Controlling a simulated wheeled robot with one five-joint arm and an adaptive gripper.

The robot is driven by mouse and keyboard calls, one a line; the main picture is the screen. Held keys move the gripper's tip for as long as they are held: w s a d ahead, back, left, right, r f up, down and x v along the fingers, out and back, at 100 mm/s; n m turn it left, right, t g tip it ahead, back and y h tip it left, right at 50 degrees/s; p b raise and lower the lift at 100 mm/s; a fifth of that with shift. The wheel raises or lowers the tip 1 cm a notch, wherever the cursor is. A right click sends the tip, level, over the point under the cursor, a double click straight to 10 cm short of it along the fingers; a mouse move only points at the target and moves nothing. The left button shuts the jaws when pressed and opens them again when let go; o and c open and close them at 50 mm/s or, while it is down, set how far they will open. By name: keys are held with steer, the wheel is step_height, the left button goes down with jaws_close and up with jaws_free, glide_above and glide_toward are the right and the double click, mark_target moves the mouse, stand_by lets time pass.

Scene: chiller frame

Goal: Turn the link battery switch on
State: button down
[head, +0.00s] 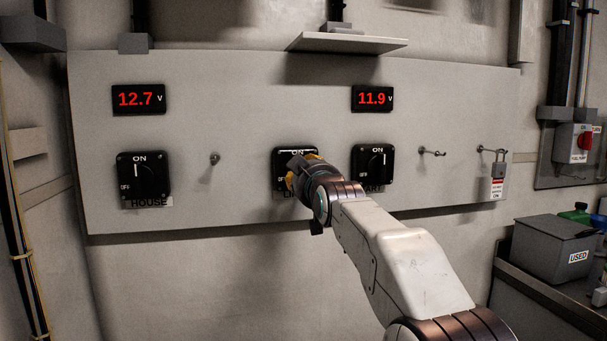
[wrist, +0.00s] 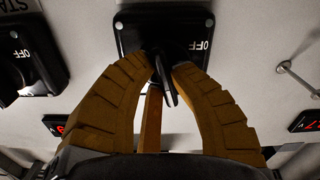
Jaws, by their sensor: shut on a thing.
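The link battery switch (head: 281,157) is a black square plate with ON and OFF marks, in the middle of the white panel in the head view. My gripper (head: 300,172) is in front of it and hides most of its knob and label. In the wrist view the plate (wrist: 190,22) is at the top, with its OFF mark showing upside down. My gripper (wrist: 166,76) has its yellow-brown fingers shut on the switch's black knob (wrist: 163,64), one finger on each side. I cannot tell clearly whether the knob points to ON or OFF.
The START switch (head: 362,161) sits close to the right of the link switch, the HOUSE switch (head: 127,187) far left. A shelf (head: 346,42) juts out above. A peg (head: 214,158), hooks (head: 432,152) and a tagged padlock (head: 498,170) stick out. A grey box (head: 548,245) stands lower right.

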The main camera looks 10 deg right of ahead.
steer(key=shift+m, duration=1.2)
steer(key=shift+a, duration=0.1)
steer(key=c, duration=1.1)
jaws_free()
steer(key=s, duration=1.2)
